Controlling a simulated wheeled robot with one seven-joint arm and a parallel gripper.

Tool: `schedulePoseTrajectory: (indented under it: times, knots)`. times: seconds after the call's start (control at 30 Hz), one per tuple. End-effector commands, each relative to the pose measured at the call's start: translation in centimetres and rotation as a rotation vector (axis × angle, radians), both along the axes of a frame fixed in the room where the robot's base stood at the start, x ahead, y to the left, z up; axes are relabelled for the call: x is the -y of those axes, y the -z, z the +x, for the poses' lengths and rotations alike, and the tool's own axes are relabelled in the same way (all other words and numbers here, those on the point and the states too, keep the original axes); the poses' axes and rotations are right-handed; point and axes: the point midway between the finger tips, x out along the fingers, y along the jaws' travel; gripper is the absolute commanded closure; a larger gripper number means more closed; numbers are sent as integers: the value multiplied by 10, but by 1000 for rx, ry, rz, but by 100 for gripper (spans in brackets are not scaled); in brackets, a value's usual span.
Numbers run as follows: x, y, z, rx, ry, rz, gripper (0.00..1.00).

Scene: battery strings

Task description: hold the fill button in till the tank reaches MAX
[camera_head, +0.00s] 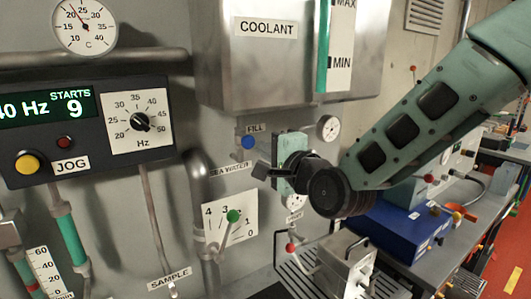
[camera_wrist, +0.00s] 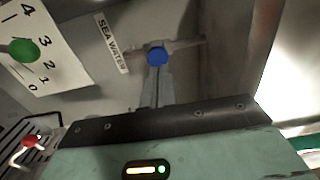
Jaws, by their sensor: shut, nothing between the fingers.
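The blue fill button (camera_head: 248,142) sits on the grey panel under the FILL label. It also shows in the wrist view (camera_wrist: 157,54). My gripper (camera_head: 260,171) is shut and empty, its tips just below the button in the head view. In the wrist view the closed fingers (camera_wrist: 155,80) point at the button and their tips overlap its lower edge; I cannot tell whether they touch. The COOLANT tank (camera_head: 225,75) is above. Its sight tube (camera_head: 322,45) shows green up to the picture's top edge, beside MAX; the tube's top is cut off.
A green-knobbed lever (camera_head: 233,216) on a 0 to 4 scale is below the button, with a red knob (camera_head: 290,247) lower right. The JOG panel (camera_head: 70,165) and Hz dial (camera_head: 140,122) are at left. The tank's bottom overhangs the button.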

Motion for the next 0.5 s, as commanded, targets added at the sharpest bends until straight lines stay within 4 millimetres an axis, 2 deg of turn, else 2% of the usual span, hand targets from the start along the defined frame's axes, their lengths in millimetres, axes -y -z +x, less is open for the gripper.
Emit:
schedulePoseTrajectory:
  times: [0.27,0.5]
  knots:
    - [16,3,-22,1,1,-2,100]
    - [35,4,-51,2,1,-3,100]
